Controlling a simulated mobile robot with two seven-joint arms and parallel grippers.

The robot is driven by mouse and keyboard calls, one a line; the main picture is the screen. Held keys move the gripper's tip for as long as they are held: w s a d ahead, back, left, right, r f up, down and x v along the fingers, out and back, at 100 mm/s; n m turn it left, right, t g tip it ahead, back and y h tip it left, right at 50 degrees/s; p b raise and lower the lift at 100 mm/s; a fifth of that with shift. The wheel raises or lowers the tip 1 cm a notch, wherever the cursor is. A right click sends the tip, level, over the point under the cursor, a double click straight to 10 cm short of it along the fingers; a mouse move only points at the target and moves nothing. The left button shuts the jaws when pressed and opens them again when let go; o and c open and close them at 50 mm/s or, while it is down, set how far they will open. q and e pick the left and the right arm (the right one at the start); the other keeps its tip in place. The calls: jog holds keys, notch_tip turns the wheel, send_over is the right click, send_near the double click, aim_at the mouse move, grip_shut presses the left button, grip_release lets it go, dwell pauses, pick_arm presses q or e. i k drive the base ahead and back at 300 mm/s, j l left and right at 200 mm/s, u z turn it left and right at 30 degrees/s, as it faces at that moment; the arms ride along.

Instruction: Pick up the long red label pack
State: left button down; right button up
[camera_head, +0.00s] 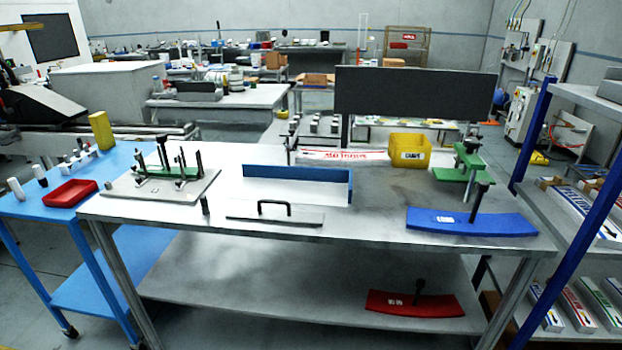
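Long packs with coloured print lie on the rack at the right. On its lower shelf, a long pack with red print (575,309) lies between a blue-printed pack (545,308) and a green-printed pack (600,306). A larger long white pack with blue and red print (594,220) lies on the shelf above. A long white strip with red lettering (345,156) also lies at the back of the steel table. I cannot tell for certain which of these is the long red label pack. Neither of my grippers is in view.
The steel table (380,222) carries a blue curved plate (470,222), a yellow bin (409,150) and a green fixture (460,168). A red curved plate (415,303) lies on its undershelf. A blue cart (105,185) stands left.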

aim_at(310, 157)
jog(key=i+l, duration=1)
jog(key=i, duration=0.15)
jog(key=u, duration=0.55)
jog(key=i+l, duration=0.05)
jog(key=l, duration=0.05)
